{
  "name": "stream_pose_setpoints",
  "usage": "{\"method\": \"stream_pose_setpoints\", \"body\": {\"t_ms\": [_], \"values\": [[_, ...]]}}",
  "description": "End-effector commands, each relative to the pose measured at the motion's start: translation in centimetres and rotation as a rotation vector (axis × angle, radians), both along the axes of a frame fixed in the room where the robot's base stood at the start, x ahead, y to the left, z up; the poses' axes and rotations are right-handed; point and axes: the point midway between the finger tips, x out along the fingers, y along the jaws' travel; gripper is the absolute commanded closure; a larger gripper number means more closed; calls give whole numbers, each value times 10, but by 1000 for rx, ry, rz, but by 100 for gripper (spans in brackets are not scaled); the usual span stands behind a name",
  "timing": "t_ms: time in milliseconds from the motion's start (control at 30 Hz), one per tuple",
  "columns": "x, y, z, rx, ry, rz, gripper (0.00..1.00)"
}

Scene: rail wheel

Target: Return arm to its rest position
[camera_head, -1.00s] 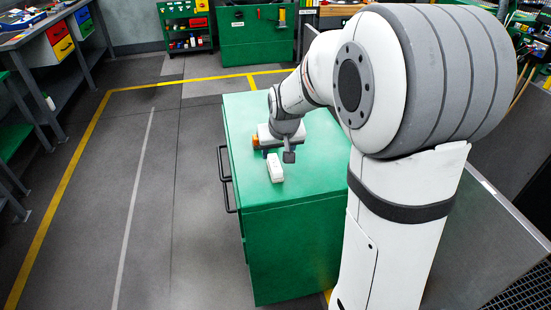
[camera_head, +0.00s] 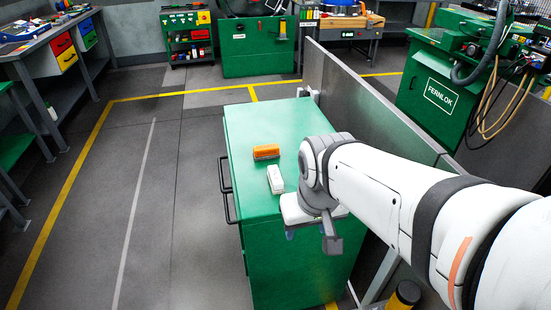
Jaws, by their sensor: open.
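My arm reaches in from the right edge, low over the near right part of the green cabinet (camera_head: 255,220). My gripper (camera_head: 312,232) is at the cabinet's near top edge, pointing down and to the left of my wrist. It is open, with nothing seen between its fingers. A white object (camera_head: 275,180) lies on the cabinet top just beyond my gripper, apart from it. An orange block (camera_head: 266,152) with a dark base lies a little farther back. My wrist hides part of the cabinet's right side.
A grey panel (camera_head: 360,95) stands along the cabinet's right side. A green machine (camera_head: 440,90) is behind it. A yellow and black post (camera_head: 404,295) stands at the lower right. A workbench (camera_head: 45,40) is at the far left. The floor left of the cabinet is clear.

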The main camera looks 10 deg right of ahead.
Motion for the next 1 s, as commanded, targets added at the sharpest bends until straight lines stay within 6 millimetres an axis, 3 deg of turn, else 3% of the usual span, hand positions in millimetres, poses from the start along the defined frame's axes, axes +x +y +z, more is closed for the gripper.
{"method": "stream_pose_setpoints", "body": {"t_ms": [333, 500, 1000], "values": [[-1, 0, 0, 0, 1, 0, 47], [-1, 0, 22, -1, -8, 1, 47], [-1, 0, 22, -1, -8, 1, 47]]}}
